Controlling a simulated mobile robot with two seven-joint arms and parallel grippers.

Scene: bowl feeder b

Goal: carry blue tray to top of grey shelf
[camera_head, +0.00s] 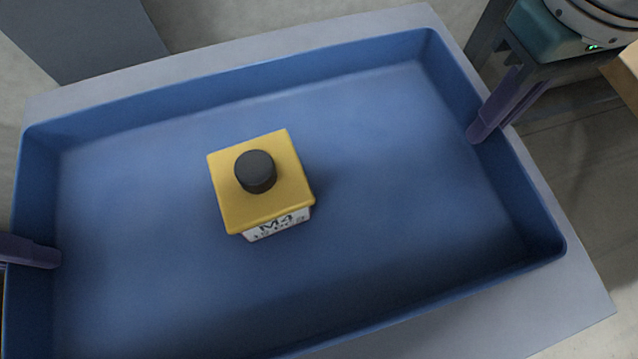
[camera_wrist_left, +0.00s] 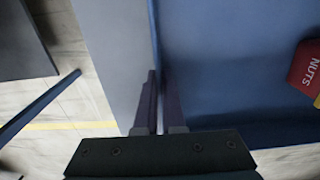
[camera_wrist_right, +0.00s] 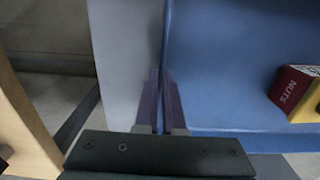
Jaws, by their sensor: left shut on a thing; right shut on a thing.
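The blue tray (camera_head: 400,190) fills most of the head view, over a light grey flat top (camera_head: 572,305) that shows around its edges; I cannot tell whether it touches that top. My left gripper (camera_head: 45,257) is shut on the tray's left wall. My right gripper (camera_head: 478,133) is shut on its right wall. In the left wrist view, the left fingers (camera_wrist_left: 160,78) straddle the tray wall. In the right wrist view, the right fingers (camera_wrist_right: 162,78) do the same. The tray's near left corner is cut off in the head view.
A yellow-topped box (camera_head: 290,165) with a black knob (camera_head: 256,171) and an M4 label stands upright inside the tray. A teal machine (camera_head: 545,35) on a dark frame stands at the upper right. A grey block (camera_head: 90,40) is at the upper left.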

